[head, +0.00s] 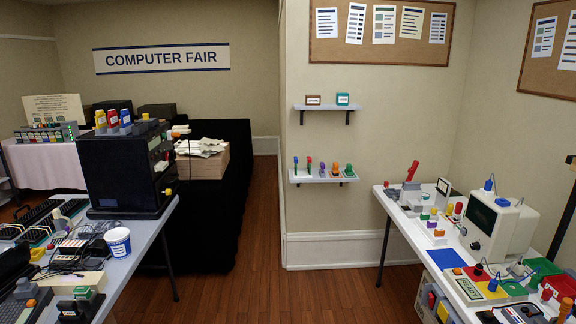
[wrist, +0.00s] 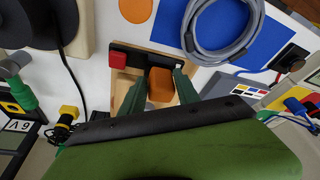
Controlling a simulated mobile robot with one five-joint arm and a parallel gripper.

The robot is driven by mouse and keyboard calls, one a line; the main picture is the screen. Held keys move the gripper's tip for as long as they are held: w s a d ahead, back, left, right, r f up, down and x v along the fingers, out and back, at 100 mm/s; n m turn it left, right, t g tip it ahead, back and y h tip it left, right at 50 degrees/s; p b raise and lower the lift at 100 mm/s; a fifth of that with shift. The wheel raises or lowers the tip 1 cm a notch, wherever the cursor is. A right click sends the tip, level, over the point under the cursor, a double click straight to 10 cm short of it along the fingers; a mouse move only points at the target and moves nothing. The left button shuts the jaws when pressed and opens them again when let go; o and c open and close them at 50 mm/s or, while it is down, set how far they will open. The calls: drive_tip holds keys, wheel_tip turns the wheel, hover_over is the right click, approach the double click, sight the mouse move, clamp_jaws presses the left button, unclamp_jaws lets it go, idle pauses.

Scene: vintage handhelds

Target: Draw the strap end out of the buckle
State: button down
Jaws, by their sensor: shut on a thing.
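In the wrist view, my gripper (wrist: 160,92) has its two dark green fingers on either side of an orange-brown tab (wrist: 160,82), which looks like the strap end, and is shut on it. The tab lies against a black strip (wrist: 138,58) with a red block (wrist: 117,60) at its left end. These sit on a light wooden board (wrist: 122,84). I cannot tell which part is the buckle or how far the tab sits in it. My gripper's green body covers the lower part of the wrist view. I cannot make out the gripper or strap in the head view.
In the wrist view, a grey cable coil (wrist: 222,58) lies on a blue mat (wrist: 272,42) right of the board. An orange disc (wrist: 136,10) lies above it. A black cord and a yellow-black plug (wrist: 66,117) are at left. The head view shows two crowded tables.

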drive_tip(key=shift+r+p, duration=0.75)
drive_tip(key=shift+r, duration=0.1)
wheel_tip(320, 180, up, 6)
drive_tip(key=p, duration=0.6)
drive_tip(key=shift+f, duration=0.1)
idle(0.3)
